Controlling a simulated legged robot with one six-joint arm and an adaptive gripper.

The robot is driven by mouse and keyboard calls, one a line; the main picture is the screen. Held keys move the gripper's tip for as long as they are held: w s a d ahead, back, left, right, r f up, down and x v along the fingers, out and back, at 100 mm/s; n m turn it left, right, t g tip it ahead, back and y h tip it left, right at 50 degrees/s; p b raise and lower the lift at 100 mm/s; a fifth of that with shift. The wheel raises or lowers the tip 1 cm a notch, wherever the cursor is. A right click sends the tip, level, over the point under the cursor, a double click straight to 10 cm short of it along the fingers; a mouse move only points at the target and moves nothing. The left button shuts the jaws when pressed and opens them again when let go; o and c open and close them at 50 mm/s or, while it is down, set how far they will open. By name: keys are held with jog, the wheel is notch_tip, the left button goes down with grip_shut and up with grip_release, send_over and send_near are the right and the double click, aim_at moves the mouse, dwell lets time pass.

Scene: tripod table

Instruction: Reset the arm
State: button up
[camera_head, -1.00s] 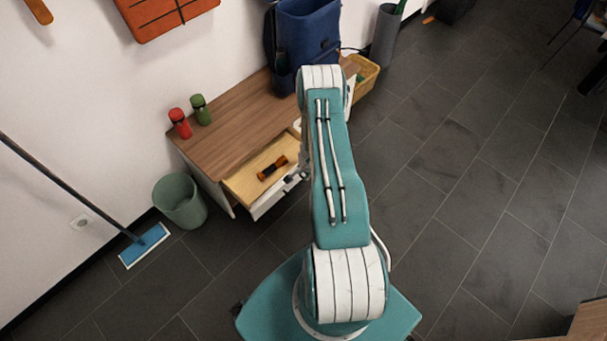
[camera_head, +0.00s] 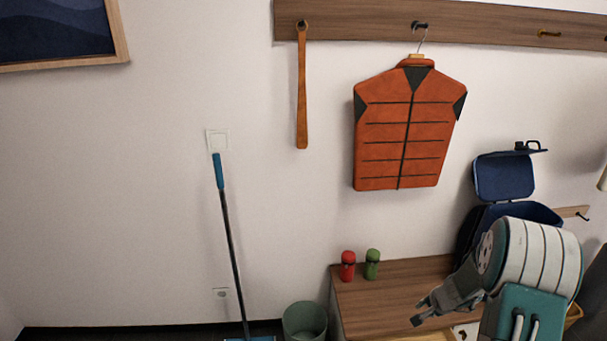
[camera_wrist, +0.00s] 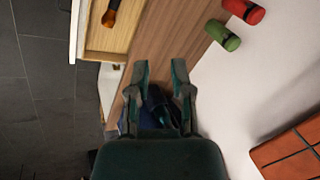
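My gripper (camera_head: 423,309) is in front of the wooden cabinet top (camera_head: 390,292) at the lower right of the head view, pointing left. In the wrist view my gripper (camera_wrist: 160,72) has its two fingers apart, with nothing between them. My teal and white arm (camera_head: 530,265) fills the lower right corner of the head view.
The cabinet's drawer (camera_wrist: 106,38) is open, with an orange and black object (camera_wrist: 110,14) inside. Red (camera_head: 347,266) and green (camera_head: 372,264) containers stand on the cabinet. A blue backpack (camera_head: 505,190) is behind my arm. A bin (camera_head: 304,321) and mop (camera_head: 230,240) are left.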

jog(key=s+a+r+n, duration=0.35)
jog(key=a+r, duration=0.35)
jog(key=r, duration=0.5)
jog(key=s+a+r+n, duration=0.3)
jog(key=s+a+r, duration=0.2)
jog(key=a+r, duration=0.5)
jog(key=s+r+n, duration=0.1)
jog(key=s+r, duration=0.2)
jog(key=s, duration=0.3)
jog(key=s+a+r+n+h, duration=0.1)
jog(key=s+r+n, duration=0.1)
jog(key=s, duration=0.5)
jog(key=s+a+r+n+t, duration=0.1)
jog(key=s+r, duration=0.3)
jog(key=s, duration=0.2)
jog(key=shift+s+a+r+n, duration=0.25)
jog(key=shift+s+r+n, duration=0.1)
jog(key=shift+s, duration=0.05)
